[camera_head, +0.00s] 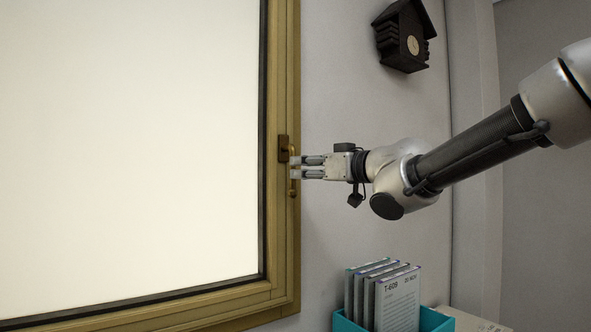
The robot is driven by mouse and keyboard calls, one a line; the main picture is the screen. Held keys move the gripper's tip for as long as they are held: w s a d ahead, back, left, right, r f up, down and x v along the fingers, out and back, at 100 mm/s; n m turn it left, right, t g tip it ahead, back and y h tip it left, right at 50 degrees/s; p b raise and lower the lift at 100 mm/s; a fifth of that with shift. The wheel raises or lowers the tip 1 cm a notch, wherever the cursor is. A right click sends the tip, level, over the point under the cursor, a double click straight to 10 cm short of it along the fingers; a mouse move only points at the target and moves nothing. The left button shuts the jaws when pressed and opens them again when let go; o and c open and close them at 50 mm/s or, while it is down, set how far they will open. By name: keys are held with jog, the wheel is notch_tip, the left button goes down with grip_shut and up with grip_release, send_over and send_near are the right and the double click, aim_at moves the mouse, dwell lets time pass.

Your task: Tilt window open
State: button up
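The window (130,150) fills the left of the view, with a bright pane in a yellow-brown wooden frame (283,80). Its sash looks closed against the frame. A brass handle (292,191) on a dark plate (283,142) sits on the right side of the frame and points down. My gripper (294,167) reaches in from the right, with its fingertips at the middle of the handle and covering part of it. The two fingers lie one above the other with a narrow gap. I cannot tell whether they grip the handle or only overlap it.
A dark wooden cuckoo clock (404,36) hangs on the wall above my arm. Below, a teal bin (432,321) holds several upright cases (398,300). A pale object (475,320) lies beside it. The wall between frame and bin is clear.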

aim_at(295, 168)
jog(key=x, duration=0.5)
grip_shut()
